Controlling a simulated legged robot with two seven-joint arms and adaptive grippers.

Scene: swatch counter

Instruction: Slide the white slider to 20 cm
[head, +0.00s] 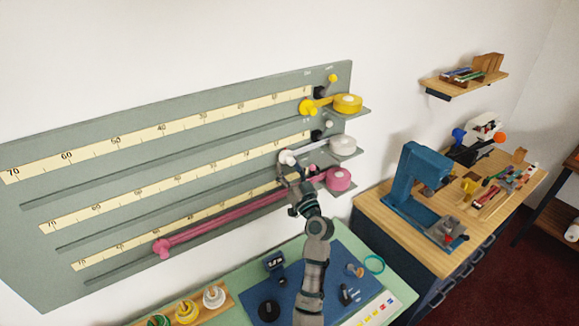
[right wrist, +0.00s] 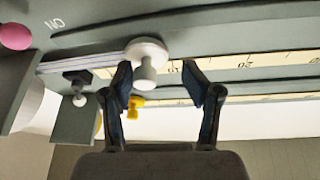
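The grey measuring board (head: 200,118) on the wall carries three numbered scales with slots. The white slider (head: 287,157) is on the middle row, near the low-number end. In the right wrist view the white slider (right wrist: 146,58) sits between the near end of the scale and the 10 mark, with a pale ribbon running from it towards the white spool (head: 343,145). My right gripper (head: 292,180) is just below the slider. In the right wrist view its fingers (right wrist: 160,85) are apart, with the slider's knob between them, closer to the left finger. Contact cannot be told. My left gripper is out of view.
The yellow slider (head: 307,107) is on the top row, the pink slider (head: 161,248) far along the bottom row with its ribbon drawn out. Below stands a green table with a blue mat (head: 335,272). A wooden workbench (head: 385,208) with a blue press is at right.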

